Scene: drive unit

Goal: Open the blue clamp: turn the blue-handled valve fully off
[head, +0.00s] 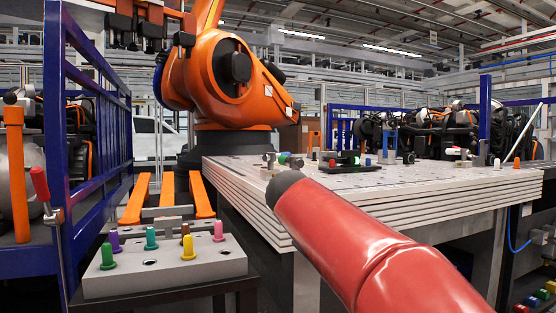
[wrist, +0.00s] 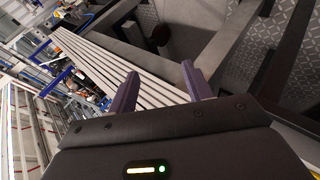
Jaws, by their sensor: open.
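My gripper (wrist: 160,70) shows in the wrist view, its two dark fingers wide apart with nothing between them. Beyond the fingers lie the edges of a stacked pale plate, and no fixture is near the fingertips. In the head view my red arm hides part of the worktable, and the gripper itself does not show. A small blue upright part (head: 390,144) stands on the table's far side, and a small blue piece (head: 408,157) is beside it. Both are too small to tell whether either is the blue-handled valve or how its handle is turned.
The thick layered worktable (head: 450,186) carries a black fixture (head: 352,161) and several small clamps. At left stand a grey block (head: 165,266) with coloured pegs and a blue rail frame (head: 62,150). An orange industrial robot (head: 236,85) stands behind. The table's right front is mostly clear.

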